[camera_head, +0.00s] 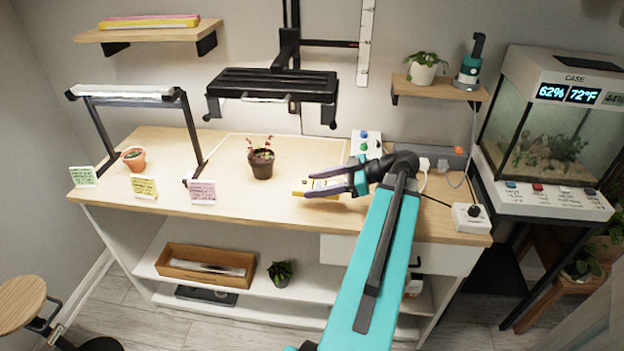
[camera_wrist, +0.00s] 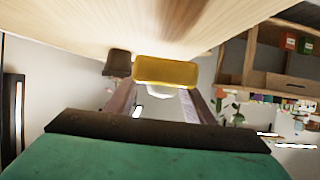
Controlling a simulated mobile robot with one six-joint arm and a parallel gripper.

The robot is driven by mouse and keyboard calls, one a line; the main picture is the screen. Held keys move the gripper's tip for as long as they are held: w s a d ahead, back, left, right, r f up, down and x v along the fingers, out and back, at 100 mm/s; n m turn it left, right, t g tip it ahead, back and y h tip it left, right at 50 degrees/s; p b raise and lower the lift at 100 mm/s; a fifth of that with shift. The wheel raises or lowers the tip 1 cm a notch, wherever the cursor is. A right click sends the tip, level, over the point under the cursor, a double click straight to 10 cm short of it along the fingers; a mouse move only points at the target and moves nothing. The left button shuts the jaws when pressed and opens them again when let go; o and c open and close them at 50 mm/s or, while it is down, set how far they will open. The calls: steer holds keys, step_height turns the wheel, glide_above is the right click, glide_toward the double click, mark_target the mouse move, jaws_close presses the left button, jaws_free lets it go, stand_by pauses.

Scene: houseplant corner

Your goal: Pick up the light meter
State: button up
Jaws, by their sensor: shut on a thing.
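The light meter (camera_head: 321,184) is a small yellow and white device at the right-centre of the wooden bench, between the fingers of my gripper (camera_head: 308,183). In the wrist view the light meter (camera_wrist: 165,72) shows a yellow body with a white dome-like part. My gripper (camera_wrist: 163,100) is shut on it, one finger on each side. The fingers hide part of its sides. I cannot tell whether it touches the bench top or is just above it.
A lamp frame (camera_head: 193,136), terracotta pot (camera_head: 133,158) and note cards (camera_head: 144,187) are farther left. The bench front is mostly clear.

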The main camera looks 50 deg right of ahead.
steer(key=shift+s+a+r, duration=0.1)
steer(key=shift+s+a, duration=0.2)
steer(key=shift+s, duration=0.25)
steer(key=shift+s+a+r, duration=0.1)
steer(key=shift+s+a, duration=0.2)
steer(key=shift+s, duration=0.2)
steer(key=shift+w+a, duration=0.2)
steer(key=shift+w, duration=0.1)
steer(key=w+a+f+n+g+y, duration=0.1)
steer(key=w+a+n+g+y, duration=0.1)
steer(key=w+a, duration=0.9)
steer(key=w+a+f+n+g+y, duration=0.15)
steer(key=w+a, duration=0.35)
steer(key=a, duration=1.1)
steer(key=w+a+n+g+y, duration=0.25)
steer(key=w+a, duration=0.55)
steer(key=a, duration=0.6)
steer(key=w+t, duration=0.1)
steer(key=w+d+m+h, duration=0.1)
steer(key=w+t+h, duration=0.1)
steer(key=shift+w+d+f+m+t, duration=0.15)
steer(key=shift+w+d+m+t, duration=0.15)
steer(key=shift+w, duration=0.05)
steer(key=shift+s, duration=0.15)
